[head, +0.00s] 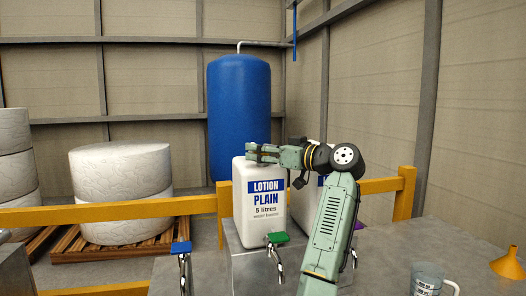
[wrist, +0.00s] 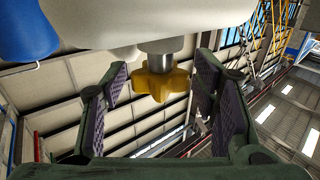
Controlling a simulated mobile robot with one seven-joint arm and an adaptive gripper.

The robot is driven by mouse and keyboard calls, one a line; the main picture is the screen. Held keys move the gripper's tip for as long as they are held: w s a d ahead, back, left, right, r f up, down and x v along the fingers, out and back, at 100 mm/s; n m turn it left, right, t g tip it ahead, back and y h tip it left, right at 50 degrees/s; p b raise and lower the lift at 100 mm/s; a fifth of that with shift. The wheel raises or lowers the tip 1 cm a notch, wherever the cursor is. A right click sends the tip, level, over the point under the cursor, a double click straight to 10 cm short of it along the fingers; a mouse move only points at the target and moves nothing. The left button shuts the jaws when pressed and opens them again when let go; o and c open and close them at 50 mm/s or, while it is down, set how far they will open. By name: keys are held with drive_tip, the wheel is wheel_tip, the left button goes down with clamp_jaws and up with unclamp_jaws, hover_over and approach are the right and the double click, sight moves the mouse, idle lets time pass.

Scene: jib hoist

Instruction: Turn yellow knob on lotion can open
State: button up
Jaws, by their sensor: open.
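The lotion can (head: 261,222) is a white canister labelled "LOTION PLAIN", upright on a grey block. My gripper (head: 255,152) is at the top of this can in the head view. In the wrist view, the yellow knob (wrist: 160,82) is lobed and sits on a short metal stem against a white body (wrist: 150,22). My gripper (wrist: 160,90) is open there, with one dark ridged finger pad on each side of the knob. Gaps show between the knob and both pads. The knob is hidden in the head view.
A green-handled tap (head: 277,238) is in front of the can, and a blue-handled tap (head: 181,247) is to its left. A clear measuring cup (head: 427,278) and a yellow funnel (head: 508,263) stand on the bench at right. A yellow rail (head: 110,213) and blue tank (head: 239,105) are behind.

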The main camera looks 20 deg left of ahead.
drive_tip(key=v, duration=1.2)
